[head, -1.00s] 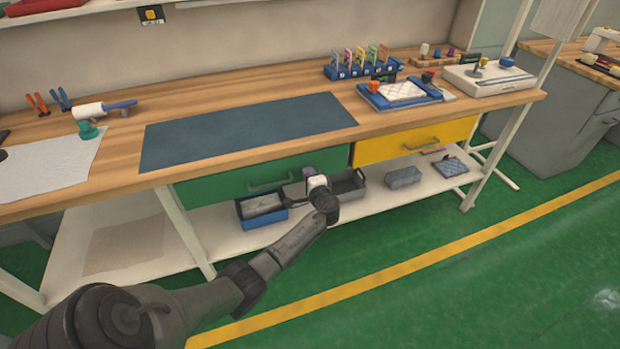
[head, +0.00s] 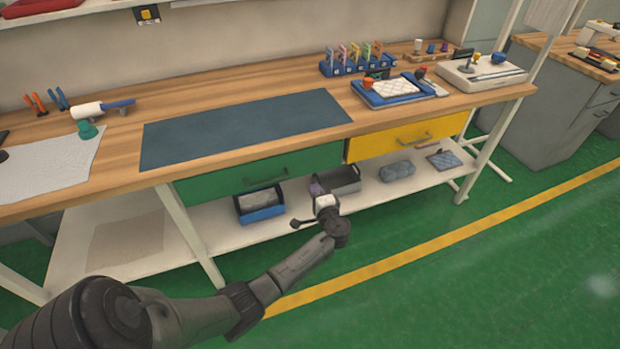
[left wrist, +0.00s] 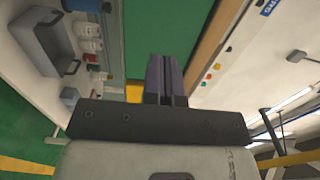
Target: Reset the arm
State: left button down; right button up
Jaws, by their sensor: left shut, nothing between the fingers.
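My left arm comes in from the lower left of the head view. Its gripper (head: 317,189) is in front of the bench, below the green drawer (head: 262,172), and overlaps the grey bin on the lower shelf in the picture. In the left wrist view the two dark purplish fingers (left wrist: 166,78) lie together, shut with nothing between them. My right gripper is in neither current view.
The wooden bench (head: 230,98) carries a dark mat (head: 245,127) and a blue tray (head: 398,92). The lower shelf (head: 235,235) holds a blue bin (head: 262,212) and a grey bin (head: 345,181). Green floor in front is open.

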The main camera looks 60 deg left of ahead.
pick_arm(q)
jog(key=v, duration=0.3)
jog(key=shift+s+d+p, duration=0.1)
jog(key=shift+d+p, duration=0.2)
jog(key=shift+d, duration=0.05)
